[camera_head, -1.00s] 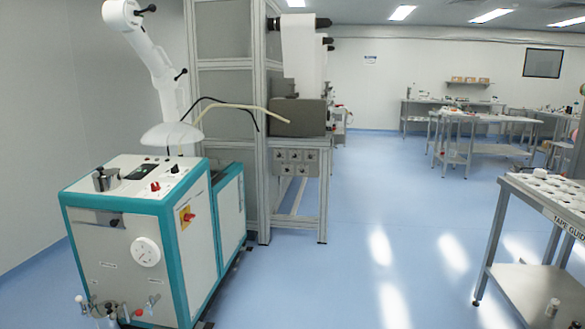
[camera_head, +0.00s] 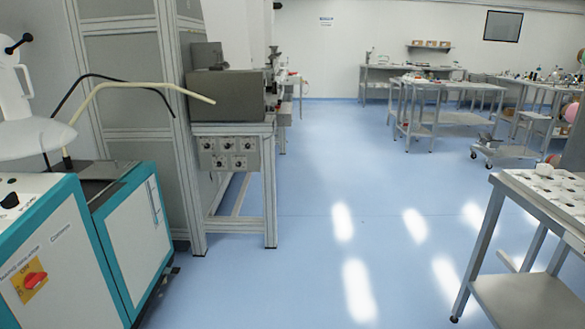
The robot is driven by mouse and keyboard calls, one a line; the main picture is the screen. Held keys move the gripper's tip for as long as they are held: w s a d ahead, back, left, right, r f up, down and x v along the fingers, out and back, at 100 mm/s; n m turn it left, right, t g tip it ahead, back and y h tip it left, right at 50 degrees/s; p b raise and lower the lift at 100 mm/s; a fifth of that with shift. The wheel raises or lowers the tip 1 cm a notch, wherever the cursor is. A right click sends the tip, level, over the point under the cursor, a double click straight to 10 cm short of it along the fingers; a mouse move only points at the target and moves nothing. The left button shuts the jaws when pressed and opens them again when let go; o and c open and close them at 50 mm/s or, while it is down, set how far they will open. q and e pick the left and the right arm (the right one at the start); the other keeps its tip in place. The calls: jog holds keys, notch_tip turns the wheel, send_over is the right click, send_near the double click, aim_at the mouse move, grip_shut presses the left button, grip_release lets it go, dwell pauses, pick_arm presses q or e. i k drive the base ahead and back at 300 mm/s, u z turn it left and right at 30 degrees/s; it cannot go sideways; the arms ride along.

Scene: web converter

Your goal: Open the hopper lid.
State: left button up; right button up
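Neither of my grippers is in view. I cannot pick out a hopper lid for certain. A grey box-shaped machine (camera_head: 228,97) stands on a metal frame stand left of centre, with a smaller grey piece (camera_head: 207,56) on its top left. Whether that piece is a lid cannot be told. A white and teal cabinet (camera_head: 140,232) stands at the lower left, with a dark top (camera_head: 95,178) at its back part. A red and yellow switch (camera_head: 35,281) is on its front part.
A white jointed arm (camera_head: 30,130) hangs over the cabinet. A metal table (camera_head: 540,225) stands at the right. The blue floor (camera_head: 320,240) between is clear.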

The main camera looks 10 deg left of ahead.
aim_at(101, 169)
jog(key=u, duration=0.15)
jog(key=i, duration=2.6)
jog(key=u, duration=1.1)
jog(key=i, duration=1.35)
jog(key=u, duration=2.05)
jog(key=i, duration=0.7)
jog(key=u, duration=0.45)
